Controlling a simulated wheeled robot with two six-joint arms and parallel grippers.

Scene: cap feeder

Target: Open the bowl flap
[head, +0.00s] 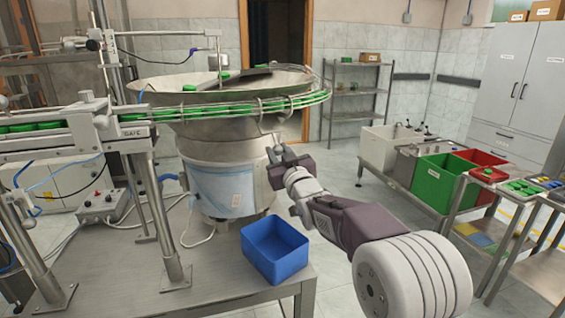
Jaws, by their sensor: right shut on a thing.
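The feeder bowl (215,125) is a wide metal bowl on a round base, with a green-cap track around its rim. My right gripper (274,151) is at the bowl's right side, just below the track. It is shut on a small part there, which appears to be the bowl flap. The gripper and distance hide most of that part, so I cannot tell how far it stands open. My left gripper is not in view.
An empty blue bin (275,249) stands on the metal table (215,285) below my right arm. The green-cap track (60,125) runs left on posts. A green crate (437,183) and a red crate (478,160) stand at the right.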

